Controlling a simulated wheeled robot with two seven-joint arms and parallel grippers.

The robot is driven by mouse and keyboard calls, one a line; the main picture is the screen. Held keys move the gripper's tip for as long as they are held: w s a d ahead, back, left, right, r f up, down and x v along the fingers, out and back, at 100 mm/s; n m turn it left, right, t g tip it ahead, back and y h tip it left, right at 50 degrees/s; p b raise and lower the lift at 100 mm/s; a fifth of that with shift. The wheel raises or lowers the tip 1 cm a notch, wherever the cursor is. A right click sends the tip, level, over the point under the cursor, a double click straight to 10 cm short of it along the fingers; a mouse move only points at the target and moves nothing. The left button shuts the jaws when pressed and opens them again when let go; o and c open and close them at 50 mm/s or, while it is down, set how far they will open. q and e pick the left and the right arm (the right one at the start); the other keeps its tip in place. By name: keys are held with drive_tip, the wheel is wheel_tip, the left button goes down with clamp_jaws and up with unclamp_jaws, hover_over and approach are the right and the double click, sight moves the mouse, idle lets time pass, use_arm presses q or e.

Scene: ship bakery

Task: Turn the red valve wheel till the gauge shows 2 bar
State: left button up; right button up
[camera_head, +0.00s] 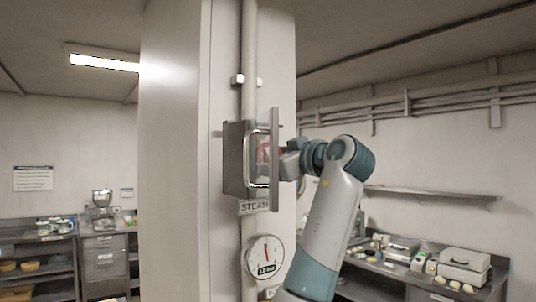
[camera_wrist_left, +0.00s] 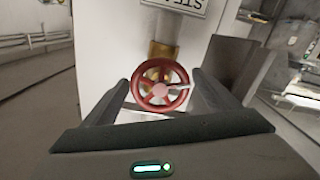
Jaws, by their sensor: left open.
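The red valve wheel (camera_wrist_left: 146,97) shows in the left wrist view, in front of a brass fitting (camera_wrist_left: 162,52). In the head view only a bit of the wheel (camera_head: 263,152) shows inside a metal box (camera_head: 234,160) on the pillar. My left gripper (camera_wrist_left: 161,84) is open, its fingers on either side of the wheel; I cannot tell whether they touch it. In the head view this gripper (camera_head: 284,161) reaches the box from the right. The round gauge (camera_head: 264,256) hangs below; its red needle points about straight up and its small digits are blurred. My right gripper is not in view.
The box's open-framed metal front (camera_head: 275,125) stands close beside my left gripper. A STEAM sign (camera_head: 253,207) hangs under the box. A vertical pipe (camera_head: 249,60) runs along the pillar. A counter with bakery items (camera_head: 464,262) lies right, shelves left.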

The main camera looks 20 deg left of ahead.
use_arm(q)
drive_tip(key=c, duration=1.1)
drive_tip(key=shift+o, duration=0.2)
drive_tip(key=shift+f+n+b, duration=0.15)
drive_tip(key=shift+n+b, duration=0.25)
drive_tip(key=shift+b, duration=0.2)
drive_tip(key=shift+n+b, duration=0.35)
drive_tip(key=shift+n, duration=0.35)
drive_tip(key=shift+r, duration=0.2)
drive_tip(key=o, duration=1.1)
drive_tip(key=shift+c, duration=0.2)
